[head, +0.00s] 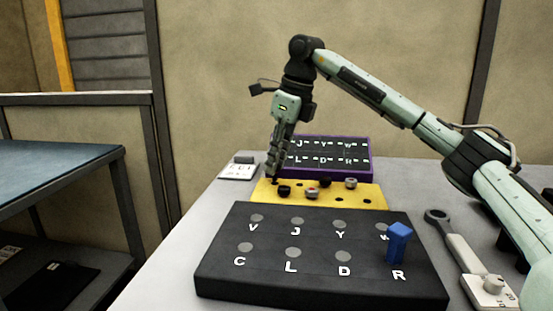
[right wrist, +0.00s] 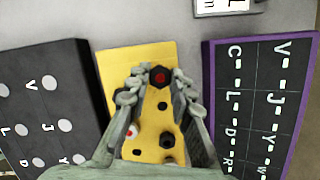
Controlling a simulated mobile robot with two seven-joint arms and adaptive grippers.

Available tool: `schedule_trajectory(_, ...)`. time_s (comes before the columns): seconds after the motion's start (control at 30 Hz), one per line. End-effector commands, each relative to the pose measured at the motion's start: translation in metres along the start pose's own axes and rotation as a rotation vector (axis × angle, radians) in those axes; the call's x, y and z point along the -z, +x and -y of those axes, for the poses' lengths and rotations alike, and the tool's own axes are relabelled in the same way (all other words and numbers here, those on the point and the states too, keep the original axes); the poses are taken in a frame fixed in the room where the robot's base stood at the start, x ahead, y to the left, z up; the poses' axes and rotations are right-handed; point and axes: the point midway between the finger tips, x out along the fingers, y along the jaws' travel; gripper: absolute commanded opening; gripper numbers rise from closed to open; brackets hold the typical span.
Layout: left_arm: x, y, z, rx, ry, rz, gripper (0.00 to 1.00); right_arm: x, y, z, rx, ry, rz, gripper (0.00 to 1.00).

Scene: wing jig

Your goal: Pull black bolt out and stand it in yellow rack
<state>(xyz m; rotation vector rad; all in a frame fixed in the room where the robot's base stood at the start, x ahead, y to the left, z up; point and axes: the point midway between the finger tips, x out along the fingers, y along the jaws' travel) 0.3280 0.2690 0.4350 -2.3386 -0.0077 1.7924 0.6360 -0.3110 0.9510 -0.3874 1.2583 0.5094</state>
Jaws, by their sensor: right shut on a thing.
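My right gripper (head: 274,172) points down at the back left corner of the yellow rack (head: 365,190). In the right wrist view its fingertips (right wrist: 152,84) are shut on a black bolt (right wrist: 159,77) with a red centre on its head. The bolt is over or in the rack; its lower end is hidden, so I cannot tell which. Another black bolt (head: 284,190) stands at the rack's front left. A third black bolt (head: 324,182) stands further back. A grey bolt with red (head: 312,193) and a grey bolt (head: 351,183) also stand there. My left gripper is out of view.
A dark lettered block (head: 320,272) lies in front of the rack, with a blue bolt (head: 397,240) standing near R. A purple-edged lettered panel (head: 325,160) is behind.

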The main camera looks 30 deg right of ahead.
Motion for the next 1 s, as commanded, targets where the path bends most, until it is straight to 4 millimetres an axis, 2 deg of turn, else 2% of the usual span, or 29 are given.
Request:
schedule_trajectory(0.63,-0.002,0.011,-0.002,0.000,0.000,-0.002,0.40,0.007,0.023,0.000,0.000,0.001,-0.001,0.00)
schedule_trajectory(0.93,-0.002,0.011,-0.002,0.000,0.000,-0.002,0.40,0.007,0.024,0.000,0.000,0.000,0.000,0.00)
schedule_trajectory(0.97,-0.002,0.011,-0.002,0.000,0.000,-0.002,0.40,0.007,0.024,0.000,0.000,0.000,0.000,0.23)
schedule_trajectory(1.0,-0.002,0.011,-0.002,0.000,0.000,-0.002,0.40,0.007,0.024,0.000,0.000,0.000,0.000,0.28)
